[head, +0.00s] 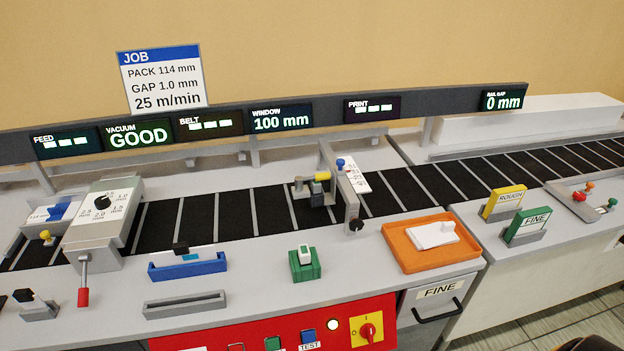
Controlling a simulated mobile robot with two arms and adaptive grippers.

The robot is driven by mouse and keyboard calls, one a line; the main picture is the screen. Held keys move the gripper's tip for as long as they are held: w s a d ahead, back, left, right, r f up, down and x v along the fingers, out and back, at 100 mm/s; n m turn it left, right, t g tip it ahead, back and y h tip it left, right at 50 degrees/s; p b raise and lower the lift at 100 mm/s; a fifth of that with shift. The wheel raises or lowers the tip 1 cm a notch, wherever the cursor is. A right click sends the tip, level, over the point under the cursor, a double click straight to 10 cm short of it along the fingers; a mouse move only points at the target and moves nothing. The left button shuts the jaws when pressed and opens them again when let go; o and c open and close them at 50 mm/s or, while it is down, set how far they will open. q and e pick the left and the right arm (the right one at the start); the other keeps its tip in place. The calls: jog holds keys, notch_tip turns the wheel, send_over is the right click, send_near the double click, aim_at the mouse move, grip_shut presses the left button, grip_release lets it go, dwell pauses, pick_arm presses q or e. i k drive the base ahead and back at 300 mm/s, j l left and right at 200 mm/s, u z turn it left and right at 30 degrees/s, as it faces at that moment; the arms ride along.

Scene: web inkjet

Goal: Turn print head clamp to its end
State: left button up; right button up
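The print head (318,190), a dark block with a yellow part, sits over the black belt at a grey cross rail (342,188). My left gripper is not in view. A dark piece (588,344) at the bottom right edge seems to be part of my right gripper; its fingers are not shown. No gripper is near the print head.
An orange tray (400,255) holds a white block. A green holder (305,268), a blue tray (187,268) and a grey slotted block (184,305) stand along the front. A feeder with a red-handled lever (83,290) is at left. Displays line the back bar (420,103).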

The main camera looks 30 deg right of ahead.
aim_at(356, 225)
jog(key=k+l+z, duration=0.45)
jog(key=k+l, duration=0.5)
jog(key=k, duration=0.15)
